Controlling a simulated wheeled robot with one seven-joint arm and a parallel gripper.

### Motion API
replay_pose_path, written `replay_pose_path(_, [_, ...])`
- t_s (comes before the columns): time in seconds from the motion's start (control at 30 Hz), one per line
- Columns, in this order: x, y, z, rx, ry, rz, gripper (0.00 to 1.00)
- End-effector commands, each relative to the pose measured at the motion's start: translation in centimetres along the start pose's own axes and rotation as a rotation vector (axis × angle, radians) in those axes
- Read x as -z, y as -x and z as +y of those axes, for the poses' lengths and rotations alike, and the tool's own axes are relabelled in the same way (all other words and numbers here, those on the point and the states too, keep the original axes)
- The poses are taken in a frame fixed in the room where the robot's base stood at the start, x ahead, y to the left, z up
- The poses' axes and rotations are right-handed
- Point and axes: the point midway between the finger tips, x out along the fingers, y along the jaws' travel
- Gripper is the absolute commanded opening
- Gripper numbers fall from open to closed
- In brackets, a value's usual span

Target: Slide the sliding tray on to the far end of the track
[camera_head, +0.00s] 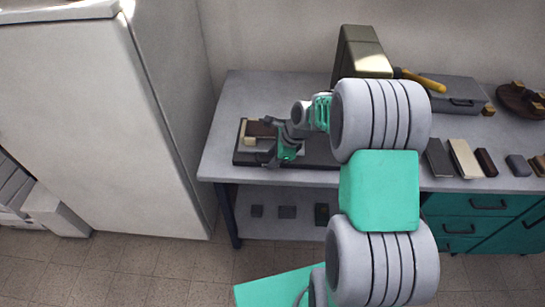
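A dark flat base (243,158), which looks like the track, lies along the front left of the workbench. It runs to the right behind my arm. A dark brown block (259,128) and a small cream block (249,141) sit near its left end. One or both may belong to the sliding tray, but they are too small to tell. My gripper (271,142) is low over the base, at the right side of these blocks. Its fingers are small and partly hidden, so contact and opening cannot be told. My arm hides the right part of the base.
The workbench (225,115) is clear at its back left. An olive box (361,52), a yellow-handled tool (422,80) and a grey case (452,92) stand behind my arm. Several small blocks lie at the right. A white fridge (95,120) stands left of the bench.

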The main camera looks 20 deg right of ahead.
Motion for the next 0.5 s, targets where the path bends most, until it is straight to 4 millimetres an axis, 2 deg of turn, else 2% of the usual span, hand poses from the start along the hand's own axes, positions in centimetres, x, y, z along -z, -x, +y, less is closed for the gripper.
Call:
replay_pose_path(0.13, [0.01, 0.02, 0.00, 0.000, 0.000, 0.000, 0.33])
replay_pose_path(0.5, [0.01, 0.05, 0.01, 0.000, 0.000, 0.000, 0.02])
